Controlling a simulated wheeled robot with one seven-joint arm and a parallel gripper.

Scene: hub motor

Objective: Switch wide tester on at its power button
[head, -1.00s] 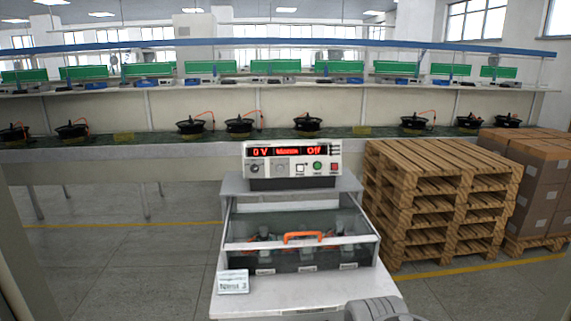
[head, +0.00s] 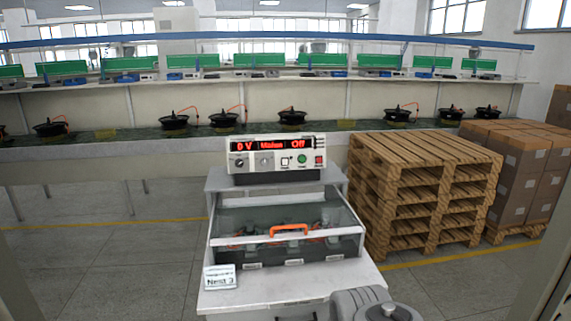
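The wide tester (head: 277,160) stands on the raised back shelf of a white bench in the middle of the head view. Its red display reads "0 V" at the left and "Off" at the right. Below the display are two knobs, a white square button (head: 285,161), a green round button (head: 302,159) and a red button (head: 319,160). Their labels are too small to read, so I cannot tell which one is the power button. A grey part of my arm (head: 370,304) shows at the bottom edge. My gripper's fingers are not visible.
In front of the tester is a clear-covered box (head: 340,246) with an orange handle (head: 289,230). A "Nest 3" sign (head: 220,278) stands at its front left. Stacked wooden pallets (head: 420,190) and cartons (head: 515,175) stand to the right. Behind runs a long bench with several motors.

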